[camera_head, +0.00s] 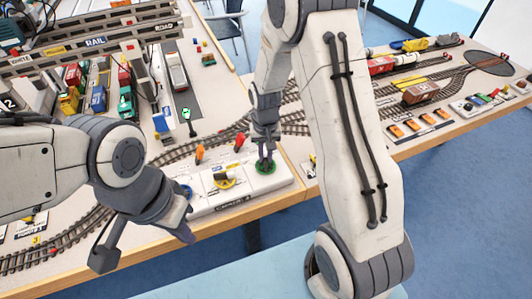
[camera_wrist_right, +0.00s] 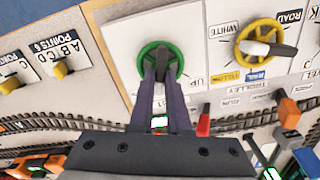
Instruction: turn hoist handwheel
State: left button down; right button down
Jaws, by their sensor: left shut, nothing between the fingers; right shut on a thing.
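The hoist handwheel is a green wheel (camera_head: 265,170) on the white control panel (camera_head: 240,194). In the right wrist view the green wheel (camera_wrist_right: 178,53) has a dark grip across its middle and an UP label beside it. My right gripper (camera_head: 264,157) points down onto the wheel. Its fingers (camera_wrist_right: 161,74) are shut on the dark grip, inside the green rim. My left gripper (camera_head: 184,232) is shut and empty, low in front of the panel's left end, apart from the wheel.
A yellow wheel (camera_head: 224,182) and a blue wheel (camera_head: 187,191) sit left of the green one. Orange and red levers (camera_head: 239,142) stand behind the panel. Tracks, model trucks and a gantry beam (camera_head: 85,49) fill the table's left. My right arm hides the centre.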

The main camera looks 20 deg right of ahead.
aim_at(265, 158)
jog(key=n, duration=0.3)
jog(key=shift+r+n+p, duration=0.1)
jog(key=shift+n+p, duration=0.2)
jog(key=shift+p, duration=0.05)
dwell(0.4)
jog(key=c, duration=0.9)
grip_release()
notch_tip(265, 158, up, 10)
jog(key=shift+r, duration=0.2)
